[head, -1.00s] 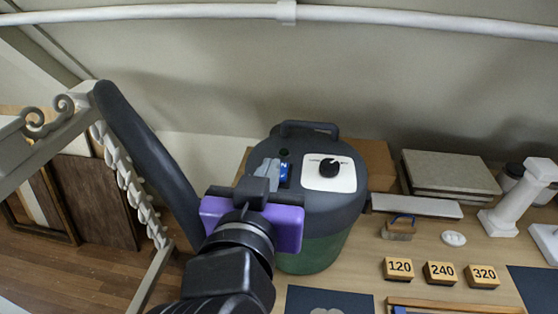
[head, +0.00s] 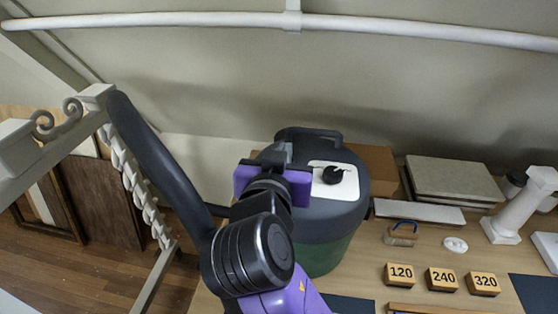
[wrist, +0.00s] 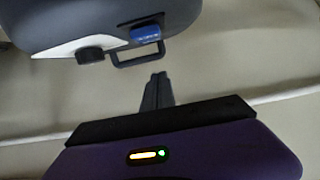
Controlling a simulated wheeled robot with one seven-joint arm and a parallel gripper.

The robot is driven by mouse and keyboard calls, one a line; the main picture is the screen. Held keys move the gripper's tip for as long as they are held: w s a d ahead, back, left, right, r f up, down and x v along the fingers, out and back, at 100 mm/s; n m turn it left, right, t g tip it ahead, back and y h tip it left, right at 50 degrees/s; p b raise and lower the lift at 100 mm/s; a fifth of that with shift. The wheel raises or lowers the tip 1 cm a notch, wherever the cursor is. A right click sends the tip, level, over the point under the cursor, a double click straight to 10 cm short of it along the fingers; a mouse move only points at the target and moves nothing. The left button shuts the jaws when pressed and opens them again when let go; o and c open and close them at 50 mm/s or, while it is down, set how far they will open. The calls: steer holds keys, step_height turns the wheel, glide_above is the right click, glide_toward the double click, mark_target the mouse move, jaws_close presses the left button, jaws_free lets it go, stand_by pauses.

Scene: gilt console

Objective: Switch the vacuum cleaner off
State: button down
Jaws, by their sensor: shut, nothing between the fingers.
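The vacuum cleaner (head: 322,252) stands upright on the table, with a green body and a dark grey lid. Its lid has a white plate (head: 345,188) with a black dial (head: 333,175). In the wrist view the blue switch (wrist: 145,35) shows on the lid (wrist: 85,15), beside the dial (wrist: 90,55) and the carry handle (wrist: 140,58). My arm hides the switch in the head view, and I cannot tell its position. My gripper (head: 278,152) is over the lid's left part; its fingers (wrist: 157,92) are shut and empty, apart from the switch in the wrist picture.
Number blocks (head: 442,280), a small brush (head: 401,233) and a white column (head: 520,208) stand on the table to the right. Stacked slabs (head: 453,180) lie behind. A white pipe (head: 420,32) crosses the wall.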

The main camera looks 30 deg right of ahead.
steer(key=shift+f, duration=2)
steer(key=shift+f, duration=0.1)
steer(key=shift+w+f+b, duration=0.1)
steer(key=shift+f+b, duration=0.25)
steer(key=shift+r, duration=0.1)
steer(key=shift+d+r, duration=0.1)
